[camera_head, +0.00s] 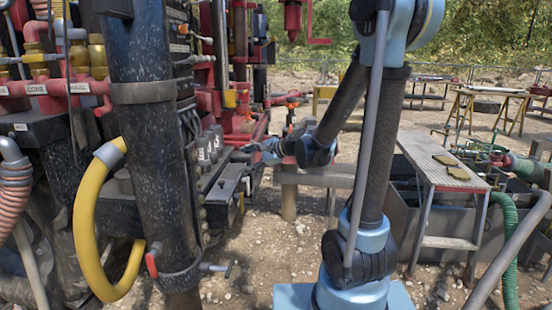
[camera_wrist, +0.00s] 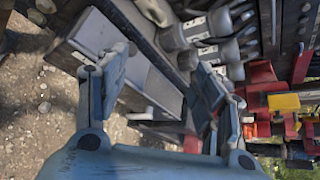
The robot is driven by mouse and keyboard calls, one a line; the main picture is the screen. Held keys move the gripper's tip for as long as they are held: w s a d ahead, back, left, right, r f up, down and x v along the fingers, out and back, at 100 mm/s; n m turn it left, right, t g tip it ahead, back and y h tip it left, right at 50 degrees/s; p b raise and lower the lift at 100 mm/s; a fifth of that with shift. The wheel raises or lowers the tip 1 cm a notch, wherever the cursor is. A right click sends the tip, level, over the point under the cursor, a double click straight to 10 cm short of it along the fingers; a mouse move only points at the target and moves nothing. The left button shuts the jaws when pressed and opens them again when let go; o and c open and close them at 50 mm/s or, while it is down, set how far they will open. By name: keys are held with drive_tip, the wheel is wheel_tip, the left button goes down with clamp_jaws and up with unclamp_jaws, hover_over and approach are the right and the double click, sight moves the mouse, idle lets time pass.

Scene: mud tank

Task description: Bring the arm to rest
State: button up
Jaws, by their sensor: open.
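My gripper (camera_wrist: 160,85) is open and empty in the wrist view, with its two grey fingers spread apart. Beyond the fingers are a dark ledge and grey panels of the drill rig (camera_wrist: 120,58). In the head view my arm rises from its blue base, bends over and reaches left toward the rig (camera_head: 225,165). The gripper end (camera_head: 250,150) is small there, close to the rig's side, and I cannot tell from this view whether it touches.
A black mast (camera_head: 148,160) with a yellow hose (camera_head: 85,235) stands at left. A bench (camera_head: 445,170) with tan pads stands at right before a grey tank (camera_head: 400,225). A green hose (camera_head: 508,250) hangs at far right. Gravel lies between.

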drive_tip(key=s+d+f+n+g+h, duration=0.1)
drive_tip(key=s+d+f+n+h, duration=0.2)
drive_tip(key=s+d, duration=0.6)
drive_tip(key=s+d+f+n+g+h, duration=0.1)
drive_tip(key=s+d+f+n+h, duration=0.3)
drive_tip(key=s+d, duration=0.5)
drive_tip(key=s+d+f+n+g+h, duration=0.1)
drive_tip(key=s+d+f+n+h, duration=0.3)
drive_tip(key=s+d, duration=0.5)
drive_tip(key=d+n, duration=0.2)
drive_tip(key=d, duration=0.1)
drive_tip(key=shift+s+g+h, duration=0.25)
drive_tip(key=shift+g+h, duration=0.05)
drive_tip(key=shift+h, duration=0.1)
drive_tip(key=shift+d, duration=0.1)
drive_tip(key=shift+w+f, duration=0.15)
drive_tip(key=shift+w, duration=0.25)
